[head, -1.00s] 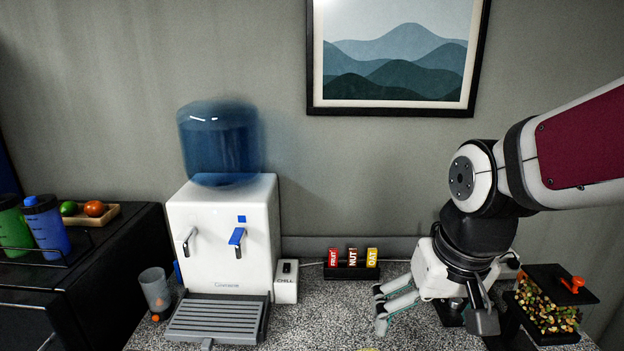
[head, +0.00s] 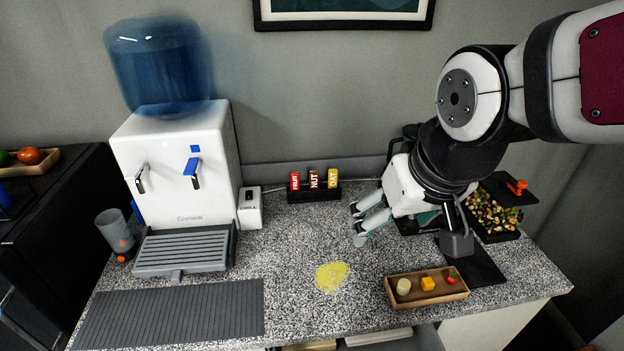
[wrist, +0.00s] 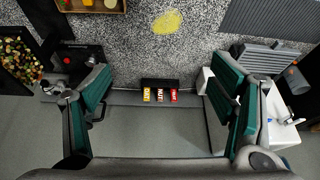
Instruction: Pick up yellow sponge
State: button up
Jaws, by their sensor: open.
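The yellow sponge (head: 332,277) lies flat on the speckled counter, in front of the snack bar holder and left of the wooden tray. It also shows near the top of the wrist view (wrist: 167,22). My gripper (head: 362,226) is above the counter, to the right of and behind the sponge in the head view. Its fingers are apart and empty; in the wrist view the two green-padded fingers (wrist: 165,95) stand wide on either side. The sponge is not between them.
A water dispenser (head: 178,175) stands at left, with a grey ribbed mat (head: 170,312) before it. A wooden tray (head: 426,299) holds small food pieces. A bar holder (head: 314,194) sits by the wall. A bin of mixed bits (head: 492,218) is at right. Counter around the sponge is clear.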

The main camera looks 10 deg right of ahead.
jog(key=a+f+n+g+p, duration=0.15)
jog(key=a+f, duration=0.25)
jog(key=f, duration=0.7)
jog(key=a+f+n+g+p, duration=0.15)
jog(key=a+f, duration=0.25)
jog(key=f, duration=0.7)
jog(key=s+f+g+p, duration=0.2)
jog(key=s+f+p, duration=0.1)
jog(key=s+f, duration=1.35)
jog(key=shift+n, duration=0.4)
jog(key=f, duration=0.3)
jog(key=f+b, duration=0.1)
jog(key=f, duration=0.2)
jog(key=w+f, duration=0.1)
jog(key=f, duration=0.2)
jog(key=shift+w+a+b, duration=0.1)
jog(key=shift+a+b, duration=0.05)
jog(key=shift+b, duration=0.25)
jog(key=shift+f+b, duration=1.85)
jog(key=shift+f, duration=0.85)
jog(key=shift+s, duration=0.2)
jog(key=c, duration=0.9)
